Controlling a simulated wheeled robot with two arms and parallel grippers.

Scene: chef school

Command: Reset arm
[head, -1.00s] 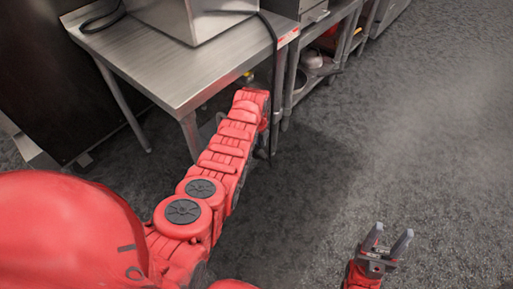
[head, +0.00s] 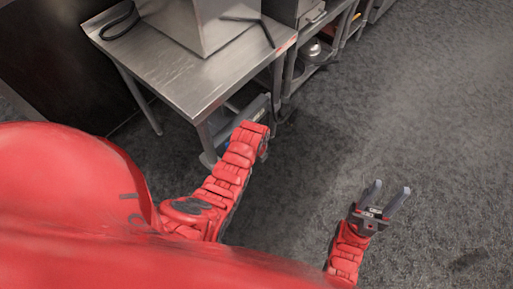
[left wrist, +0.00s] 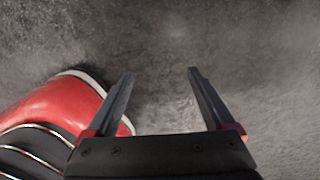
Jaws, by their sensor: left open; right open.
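My left arm (head: 226,178) reaches from the lower left toward the near end of the steel table in the head view. Its gripper is not clearly seen there. In the left wrist view my left gripper (left wrist: 158,74) is open, with nothing between its fingers, over grey floor. My right gripper (head: 384,197) is at the lower right of the head view. It is open and empty, its two fingers pointing up in the picture, with bare floor around it.
A steel table (head: 193,88) carries a metal box-shaped appliance (head: 205,22) and a dark cable. Steel shelving (head: 303,60) continues beyond it. My left arm's end appears close to the table's near corner. The floor (head: 430,120) to the right is clear.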

